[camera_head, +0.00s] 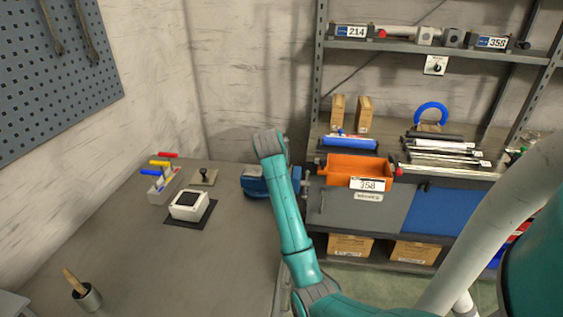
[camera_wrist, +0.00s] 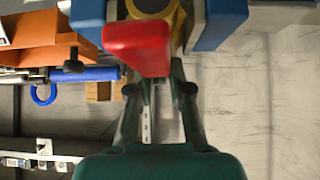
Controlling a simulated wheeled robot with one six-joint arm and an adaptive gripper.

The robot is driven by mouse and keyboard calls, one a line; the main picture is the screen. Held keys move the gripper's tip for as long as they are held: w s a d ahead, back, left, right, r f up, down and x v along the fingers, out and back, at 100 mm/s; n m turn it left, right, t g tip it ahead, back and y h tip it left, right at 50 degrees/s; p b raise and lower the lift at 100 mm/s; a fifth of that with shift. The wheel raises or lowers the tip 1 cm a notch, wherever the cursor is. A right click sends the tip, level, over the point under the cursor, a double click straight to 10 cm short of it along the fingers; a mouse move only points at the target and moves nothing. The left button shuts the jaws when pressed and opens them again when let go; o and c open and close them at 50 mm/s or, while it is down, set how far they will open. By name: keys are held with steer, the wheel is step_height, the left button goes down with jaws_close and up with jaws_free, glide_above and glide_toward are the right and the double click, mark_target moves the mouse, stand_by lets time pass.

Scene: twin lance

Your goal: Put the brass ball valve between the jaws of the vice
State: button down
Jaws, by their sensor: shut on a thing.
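The brass ball valve (camera_wrist: 139,44) shows in the wrist view as a broad red handle, with a yellow brass part behind it at the top edge. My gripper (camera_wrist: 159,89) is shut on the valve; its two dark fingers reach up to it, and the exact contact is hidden. The blue vice (camera_wrist: 220,22) shows as blue blocks left and right of the valve, with grey faces inward. The brass part appears between them; touching or depth cannot be told. In the head view the vice (camera_head: 256,183) stands at the bench's back right edge, partly behind my arm, which hides gripper and valve.
The grey bench (camera_head: 225,260) holds a white box on a dark mat (camera_head: 189,206), a holder with coloured handles (camera_head: 162,184) and a cup with a brush (camera_head: 86,295). A shelf with an orange bin (camera_head: 340,166) stands right of the vice. The bench's front middle is clear.

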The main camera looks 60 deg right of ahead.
steer(key=c, duration=1.1)
jaws_free()
steer(key=shift+f, duration=0.1)
steer(key=v, duration=1.2)
steer(key=shift+s, duration=0.1)
steer(key=shift+s, duration=0.1)
